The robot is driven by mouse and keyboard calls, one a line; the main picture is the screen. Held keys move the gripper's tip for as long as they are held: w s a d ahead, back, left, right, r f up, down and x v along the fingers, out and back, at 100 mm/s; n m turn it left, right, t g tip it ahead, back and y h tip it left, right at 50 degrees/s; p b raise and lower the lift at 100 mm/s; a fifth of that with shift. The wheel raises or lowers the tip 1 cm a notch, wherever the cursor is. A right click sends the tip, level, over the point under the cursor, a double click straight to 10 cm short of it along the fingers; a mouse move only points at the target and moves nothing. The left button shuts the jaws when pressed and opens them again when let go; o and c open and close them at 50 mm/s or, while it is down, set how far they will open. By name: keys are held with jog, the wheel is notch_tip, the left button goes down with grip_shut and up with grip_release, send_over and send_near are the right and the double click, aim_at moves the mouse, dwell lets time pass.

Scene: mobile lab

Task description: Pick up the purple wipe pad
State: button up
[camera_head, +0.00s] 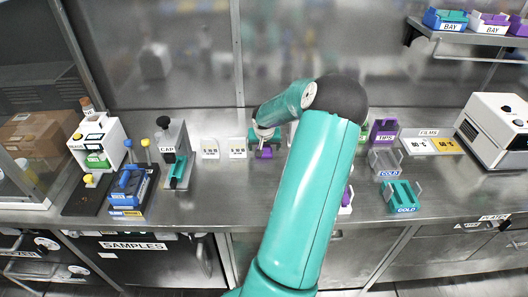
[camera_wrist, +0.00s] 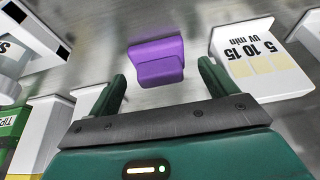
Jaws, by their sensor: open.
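The purple wipe pad (camera_wrist: 156,62) lies on the steel bench in the wrist view, just beyond my gripper and roughly centred between its fingers. In the head view the purple pad (camera_head: 265,152) shows as a small patch below my wrist. My gripper (camera_wrist: 160,84) is open and empty, with one green finger on each side and a gap wider than the pad. The pad appears apart from both fingers. In the head view my gripper (camera_head: 263,138) is small and partly covers the area around the pad.
A white label block marked "UV min" (camera_wrist: 262,65) stands close to the right finger. White blocks (camera_wrist: 52,118) stand near the left finger.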

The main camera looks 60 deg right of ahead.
jog(key=shift+w+d+f, duration=0.15)
jog(key=shift+f, duration=0.4)
jog(key=c, duration=1.1)
notch_tip(320, 180, up, 10)
jog(key=shift+r, duration=0.1)
jog(key=shift+o, duration=1.4)
jog(key=shift+c, duration=0.9)
